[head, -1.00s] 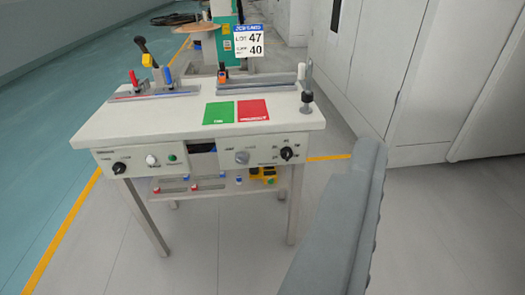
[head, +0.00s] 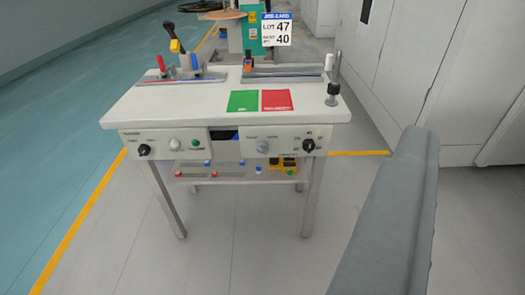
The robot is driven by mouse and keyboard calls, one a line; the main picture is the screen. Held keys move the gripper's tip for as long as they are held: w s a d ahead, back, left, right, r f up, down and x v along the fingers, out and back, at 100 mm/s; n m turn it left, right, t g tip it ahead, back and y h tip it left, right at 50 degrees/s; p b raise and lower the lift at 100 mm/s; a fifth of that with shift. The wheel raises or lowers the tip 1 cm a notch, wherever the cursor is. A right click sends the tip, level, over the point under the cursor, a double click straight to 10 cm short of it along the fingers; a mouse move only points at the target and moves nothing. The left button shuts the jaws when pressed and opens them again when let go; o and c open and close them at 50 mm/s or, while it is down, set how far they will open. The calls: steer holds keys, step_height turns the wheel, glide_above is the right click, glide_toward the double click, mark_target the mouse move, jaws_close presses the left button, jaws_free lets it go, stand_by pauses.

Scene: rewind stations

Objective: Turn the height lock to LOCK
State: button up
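A white bench (head: 180,112) stands ahead with control panels along its front. The right panel (head: 285,139) carries a grey round knob (head: 262,146) with small labels above it and a black selector knob (head: 308,145) to its right. The left panel (head: 160,139) carries a black knob (head: 143,150), a pale knob (head: 175,144) and a green button (head: 196,145). The labels are too small to read, so I cannot tell which knob is the height lock or where it points. A grey link at lower right looks like mine. My gripper's fingertips do not show, and nothing of mine touches the bench.
On the bench lie a green card (head: 243,101) and a red card (head: 277,100). A black post (head: 333,90) stands at its right corner, and a lever with a yellow part (head: 176,46) at back left. Grey cabinets (head: 440,80) line the right. The floor in front is clear.

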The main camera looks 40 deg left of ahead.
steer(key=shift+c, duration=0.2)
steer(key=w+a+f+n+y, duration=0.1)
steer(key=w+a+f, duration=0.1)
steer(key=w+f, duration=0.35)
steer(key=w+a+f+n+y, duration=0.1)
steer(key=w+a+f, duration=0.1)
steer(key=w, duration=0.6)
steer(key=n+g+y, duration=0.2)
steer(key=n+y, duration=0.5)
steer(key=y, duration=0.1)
glide_toward(263, 152)
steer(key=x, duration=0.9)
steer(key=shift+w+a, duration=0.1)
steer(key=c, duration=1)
